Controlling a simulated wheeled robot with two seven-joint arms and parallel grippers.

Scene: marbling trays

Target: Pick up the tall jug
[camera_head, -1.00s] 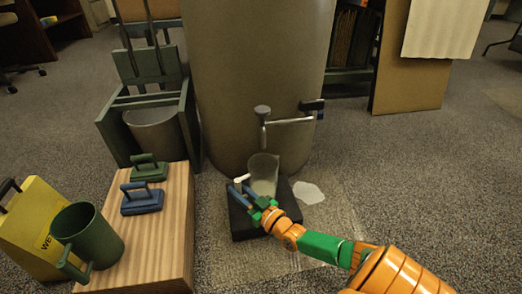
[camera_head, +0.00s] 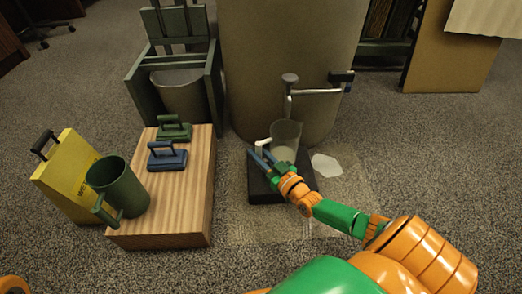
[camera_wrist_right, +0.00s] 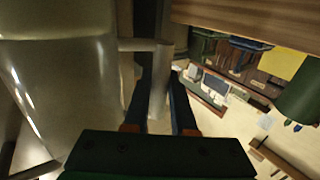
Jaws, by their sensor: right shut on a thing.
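The tall jug (camera_head: 286,138) is clear and cloudy with a pale handle on its left side. It is upright over the black stand (camera_head: 258,192), below the tap of the big drum. My right gripper (camera_head: 264,157) is shut on the jug's handle. In the right wrist view the handle bar (camera_wrist_right: 159,85) runs between the two dark fingers, with the jug's wall (camera_wrist_right: 65,85) filling the left. I cannot tell whether the jug's base touches the stand. My left gripper is not in view.
The drum (camera_head: 285,60) with its tap (camera_head: 290,82) stands close behind the jug. A wooden block (camera_head: 190,200) to the left bears a green mug (camera_head: 118,185) and two handled blocks, one green (camera_head: 174,130), one blue (camera_head: 167,158). A yellow sign (camera_head: 65,175) stands beside it. A white patch (camera_head: 326,165) lies right.

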